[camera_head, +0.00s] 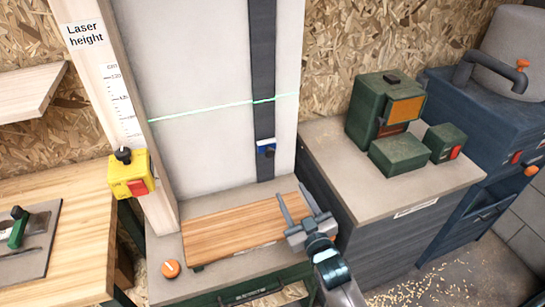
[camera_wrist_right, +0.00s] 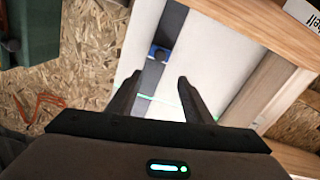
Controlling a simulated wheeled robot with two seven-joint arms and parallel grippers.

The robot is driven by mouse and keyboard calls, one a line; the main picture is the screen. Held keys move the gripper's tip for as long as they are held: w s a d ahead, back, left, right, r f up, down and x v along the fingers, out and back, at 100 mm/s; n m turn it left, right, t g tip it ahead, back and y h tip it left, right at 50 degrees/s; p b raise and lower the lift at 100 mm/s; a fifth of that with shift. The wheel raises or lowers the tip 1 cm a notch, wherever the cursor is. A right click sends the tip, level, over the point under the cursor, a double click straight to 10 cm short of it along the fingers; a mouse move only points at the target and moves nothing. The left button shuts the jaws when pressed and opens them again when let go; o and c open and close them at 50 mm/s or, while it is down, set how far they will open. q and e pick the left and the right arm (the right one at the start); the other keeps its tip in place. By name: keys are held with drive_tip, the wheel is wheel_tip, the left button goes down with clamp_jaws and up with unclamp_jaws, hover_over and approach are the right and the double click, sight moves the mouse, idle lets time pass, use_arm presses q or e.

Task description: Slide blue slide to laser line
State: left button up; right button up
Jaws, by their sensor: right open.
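The blue slide (camera_head: 266,147) is a small blue and white block with a dark knob. It sits on a dark vertical rail (camera_head: 262,60) on a pale upright panel. The green laser line (camera_head: 200,109) crosses the panel and rail, a little above the slide. My right gripper (camera_head: 291,190) is open and empty, below and slightly right of the slide, apart from it. In the right wrist view the slide (camera_wrist_right: 158,53) shows beyond the open fingers (camera_wrist_right: 158,79), and the green line also shows. My left gripper is not in view.
A wooden board (camera_head: 235,228) lies below the panel, with an orange knob (camera_head: 170,268) beside it. A yellow switch box (camera_head: 131,176) is on the left post, marked with a height scale. Green machine boxes (camera_head: 386,108) stand on the right cabinet. Space before the panel is clear.

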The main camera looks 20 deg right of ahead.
sight(271, 154)
drive_tip(key=w+p, duration=0.1)
drive_tip(key=w, duration=0.4)
drive_tip(key=w+p, duration=0.1)
drive_tip(key=w, duration=0.5)
drive_tip(key=w+p, duration=0.2)
drive_tip(key=w, duration=0.4)
drive_tip(key=shift+w+a, duration=0.25)
drive_tip(key=shift+a, duration=0.05)
drive_tip(key=shift+c, duration=0.7)
clamp_jaws()
